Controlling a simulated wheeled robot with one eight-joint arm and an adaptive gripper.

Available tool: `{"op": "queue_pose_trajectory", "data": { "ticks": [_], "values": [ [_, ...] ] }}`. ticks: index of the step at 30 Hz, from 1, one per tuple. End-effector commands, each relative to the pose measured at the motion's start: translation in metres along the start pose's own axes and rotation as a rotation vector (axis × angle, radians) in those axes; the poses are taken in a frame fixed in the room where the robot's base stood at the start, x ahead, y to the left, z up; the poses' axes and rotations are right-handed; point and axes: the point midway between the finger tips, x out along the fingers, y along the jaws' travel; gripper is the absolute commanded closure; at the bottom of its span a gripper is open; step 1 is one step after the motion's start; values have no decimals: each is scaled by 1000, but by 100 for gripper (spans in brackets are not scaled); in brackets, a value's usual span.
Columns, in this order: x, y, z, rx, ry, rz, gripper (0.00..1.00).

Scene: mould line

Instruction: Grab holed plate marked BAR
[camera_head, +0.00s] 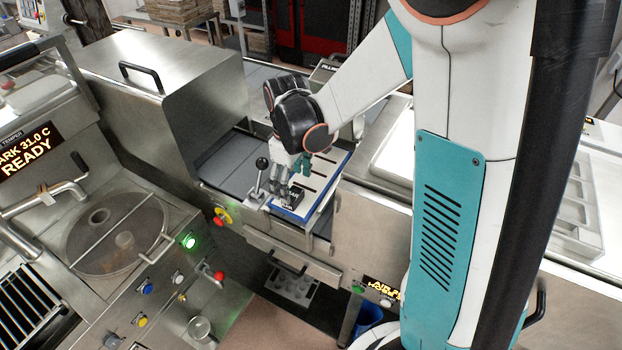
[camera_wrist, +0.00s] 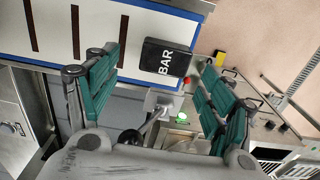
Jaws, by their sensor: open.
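The holed plate (camera_head: 333,165) is white with dark slots and a blue edge. It lies on the metal line in the head view. It also fills the top left of the wrist view (camera_wrist: 150,22). A black tag (camera_wrist: 165,58) reading BAR sits at its edge, and the tag shows dark in the head view (camera_head: 292,198). My gripper (camera_head: 286,181) hangs over this tagged end of the plate. In the wrist view its green-padded fingers (camera_wrist: 160,66) stand apart, with the tag seen between and beyond them. Nothing is held. Contact with the tag cannot be told.
A lever with a black ball knob (camera_head: 262,163) stands just left of the plate. A large steel hood (camera_head: 165,75) rises behind left. The tempering machine with a round bowl (camera_head: 115,232) is at left. A tray (camera_head: 575,215) lies at right.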

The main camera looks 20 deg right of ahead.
Motion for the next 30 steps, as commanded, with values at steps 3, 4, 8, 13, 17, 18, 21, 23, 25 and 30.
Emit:
{"op": "queue_pose_trajectory", "data": {
  "ticks": [3,4,8,13,17,18,21,23,25,30],
  "values": [
    [15,-3,2,0,0,0,25],
    [20,-4,3,0,0,0,25],
    [37,-6,4,0,0,0,25],
    [47,-6,4,0,0,0,25],
    [47,-6,4,0,0,0,25],
    [47,-6,4,0,0,0,25],
    [47,-6,4,0,0,0,36],
    [47,-6,4,0,0,0,50],
    [47,-6,4,0,0,0,66],
    [47,-6,4,0,0,0,82]
  ]
}}
